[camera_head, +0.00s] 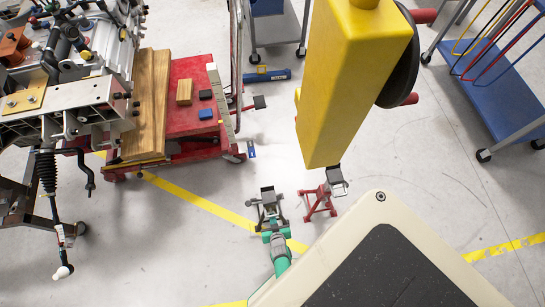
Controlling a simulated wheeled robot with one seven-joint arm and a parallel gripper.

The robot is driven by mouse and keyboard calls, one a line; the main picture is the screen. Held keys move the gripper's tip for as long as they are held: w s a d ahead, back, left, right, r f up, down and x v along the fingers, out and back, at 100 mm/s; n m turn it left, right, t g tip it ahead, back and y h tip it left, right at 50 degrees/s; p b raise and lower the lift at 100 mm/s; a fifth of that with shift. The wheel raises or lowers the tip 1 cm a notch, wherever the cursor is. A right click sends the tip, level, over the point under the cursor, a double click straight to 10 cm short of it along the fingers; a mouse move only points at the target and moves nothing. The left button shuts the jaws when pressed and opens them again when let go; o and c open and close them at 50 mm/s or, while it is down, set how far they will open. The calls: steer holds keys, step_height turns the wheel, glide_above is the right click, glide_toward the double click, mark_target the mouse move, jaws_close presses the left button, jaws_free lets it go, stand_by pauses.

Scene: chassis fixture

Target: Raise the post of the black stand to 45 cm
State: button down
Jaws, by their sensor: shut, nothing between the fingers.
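The black stand (268,203) stands on the floor at the lower middle, with a dark flat top and spread feet. The height of its post cannot be read from this steep angle. My gripper (270,232), green with a grey wrist, is right at the near side of the stand, low in the view. Its fingers are small and partly hidden, and they look shut with nothing held. I cannot tell whether they touch the stand.
A red stand (320,200) is just right of the black one. A large yellow body (352,85) blocks the view above it. A red cart (190,80) with wood and small blocks is at upper left, beside the metal chassis (95,90). Floor left of the stand is clear.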

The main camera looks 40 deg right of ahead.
steer(key=shift+r, duration=0.1)
steer(key=shift+w+d+r, duration=0.1)
steer(key=shift+w+r, duration=0.05)
steer(key=shift+r, duration=2.05)
steer(key=shift+w+r, duration=0.1)
steer(key=shift+r, duration=2.1)
steer(key=shift+w+d+r, duration=0.1)
steer(key=shift+w+r, duration=0.05)
steer(key=shift+r, duration=2.05)
steer(key=shift+f, duration=1.2)
steer(key=shift+s+a+f, duration=0.2)
steer(key=shift+s+f, duration=0.05)
steer(key=shift+f, duration=0.25)
steer(key=s+a, duration=0.4)
steer(key=s, duration=0.4)
steer(key=shift+a, duration=0.35)
steer(key=a+r+n+t+y, duration=0.1)
steer(key=a+r, duration=0.4)
steer(key=r, duration=1)
steer(key=s+a+r+n+t+y, duration=0.1)
steer(key=a+r+n+t+y, duration=0.1)
steer(key=r, duration=1.4)
steer(key=a+r+n+t+y, duration=0.2)
steer(key=a+r, duration=0.6)
steer(key=r, duration=0.8)
steer(key=shift+s+n+t, duration=0.2)
steer(key=shift+n+t, duration=0.5)
steer(key=shift+t, duration=0.5)
